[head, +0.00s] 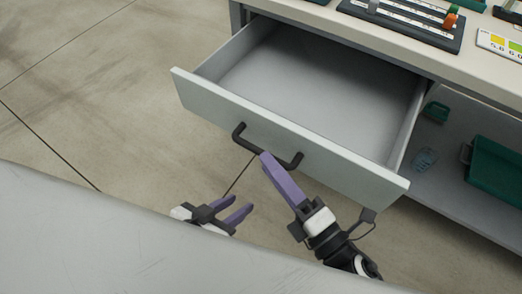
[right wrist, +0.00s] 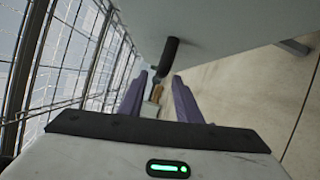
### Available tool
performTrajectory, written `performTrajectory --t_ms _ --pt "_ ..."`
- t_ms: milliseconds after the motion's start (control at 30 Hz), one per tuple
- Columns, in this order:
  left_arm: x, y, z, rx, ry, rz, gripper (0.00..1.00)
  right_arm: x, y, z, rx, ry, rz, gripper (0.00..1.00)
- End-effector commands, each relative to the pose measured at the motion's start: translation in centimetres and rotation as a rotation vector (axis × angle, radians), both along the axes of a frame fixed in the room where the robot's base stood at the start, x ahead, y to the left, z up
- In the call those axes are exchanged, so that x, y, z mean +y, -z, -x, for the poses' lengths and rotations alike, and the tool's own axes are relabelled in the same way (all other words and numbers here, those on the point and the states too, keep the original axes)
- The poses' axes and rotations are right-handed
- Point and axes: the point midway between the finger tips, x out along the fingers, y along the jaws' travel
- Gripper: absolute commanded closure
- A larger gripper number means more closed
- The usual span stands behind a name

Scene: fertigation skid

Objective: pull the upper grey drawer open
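The upper grey drawer (head: 270,115) stands pulled well out of the bench, its empty inside showing. Its dark bar handle (head: 241,137) is on the front panel and also shows in the right wrist view (right wrist: 169,55). My right gripper (head: 266,158) is at the handle, its purple fingers overlapping the bar in the head view. In the right wrist view its fingers (right wrist: 160,76) are apart, with the handle by the tips and a gap beside it. My left gripper (head: 249,205) is open and empty, below the handle and apart from the drawer.
The bench top (head: 410,55) carries a dark rack (head: 400,25) with orange and green pieces and a colour chart (head: 498,45). A lower shelf (head: 450,195) at right holds a green bin (head: 495,170) and a small clear item. Bare floor lies left of the drawer.

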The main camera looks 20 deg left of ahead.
Motion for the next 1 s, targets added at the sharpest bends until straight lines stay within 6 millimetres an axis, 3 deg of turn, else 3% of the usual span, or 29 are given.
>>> performTrajectory --t_ms 100,300,1000 --pt "0.0 0.1 0.0 0.001 0.0 0.0 0.69 -1.8 0.3 1.4 0.003 0.001 0.002 0.69" --pt "0.0 0.2 0.1 0.005 -0.001 -0.001 0.69 -3.4 0.3 2.6 0.0 0.0 0.0 0.69" --pt "0.0 0.3 0.2 0.01 0.0 -0.002 0.69 -3.6 0.3 2.7 0.0 0.0 0.0 0.69"
